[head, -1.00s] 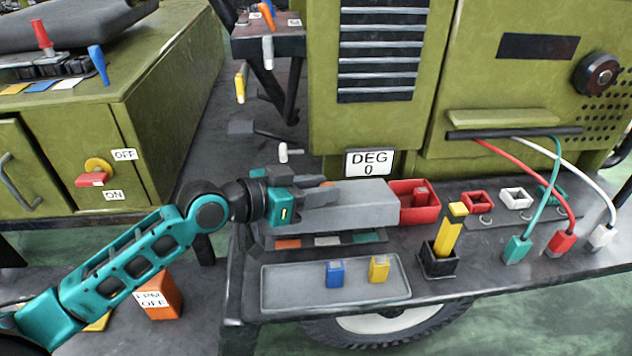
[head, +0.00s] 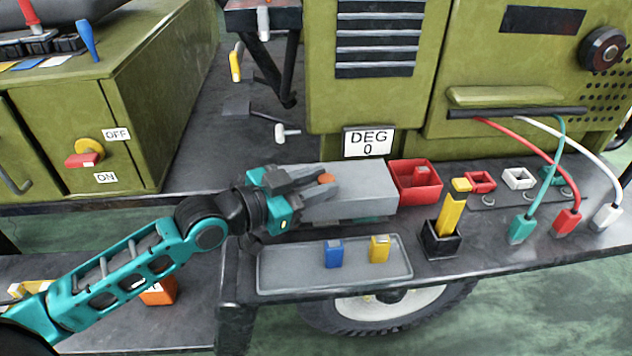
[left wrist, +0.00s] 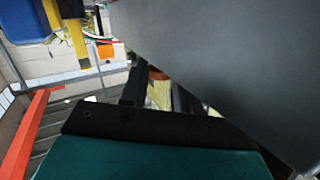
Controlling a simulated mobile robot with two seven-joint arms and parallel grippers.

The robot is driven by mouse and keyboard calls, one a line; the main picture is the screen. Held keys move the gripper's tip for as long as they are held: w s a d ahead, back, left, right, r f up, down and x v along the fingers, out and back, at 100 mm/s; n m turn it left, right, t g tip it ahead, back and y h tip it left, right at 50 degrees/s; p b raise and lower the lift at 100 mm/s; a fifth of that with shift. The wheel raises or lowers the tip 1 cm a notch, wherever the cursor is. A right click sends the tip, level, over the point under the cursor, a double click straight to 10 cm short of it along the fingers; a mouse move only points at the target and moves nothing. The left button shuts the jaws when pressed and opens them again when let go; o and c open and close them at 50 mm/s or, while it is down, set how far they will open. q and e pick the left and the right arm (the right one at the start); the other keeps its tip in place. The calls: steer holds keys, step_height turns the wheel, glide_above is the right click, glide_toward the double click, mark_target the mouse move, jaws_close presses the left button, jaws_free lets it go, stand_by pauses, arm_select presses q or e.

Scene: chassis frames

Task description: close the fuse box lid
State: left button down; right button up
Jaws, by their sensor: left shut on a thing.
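The fuse box shows its grey lid (head: 365,188) on the bench, left of a red box. The lid appears low over the box, with a dark edge beneath its front; I cannot tell whether it is fully seated. My left gripper (head: 322,183) reaches in from the left, with its fingers at the lid's orange knob (head: 326,179), shut on it. In the left wrist view the lid (left wrist: 235,65) fills the right side as a grey slab, and the knob (left wrist: 157,73) shows between the dark fingers. The inside of the box is hidden. My right gripper is not in view.
A grey tray (head: 290,283) with a blue fuse (head: 334,254) and a yellow fuse (head: 379,249) lies in front.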

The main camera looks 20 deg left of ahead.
arm_select(q)
steer(key=c, duration=0.8)
jaws_free()
steer(key=shift+c, duration=0.2)
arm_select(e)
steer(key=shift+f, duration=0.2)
arm_select(q)
steer(key=p+v, duration=0.2)
steer(key=v, duration=1.1)
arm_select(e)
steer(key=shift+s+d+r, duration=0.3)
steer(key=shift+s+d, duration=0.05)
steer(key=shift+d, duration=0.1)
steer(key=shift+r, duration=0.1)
arm_select(q)
steer(key=shift+s+f, duration=0.1)
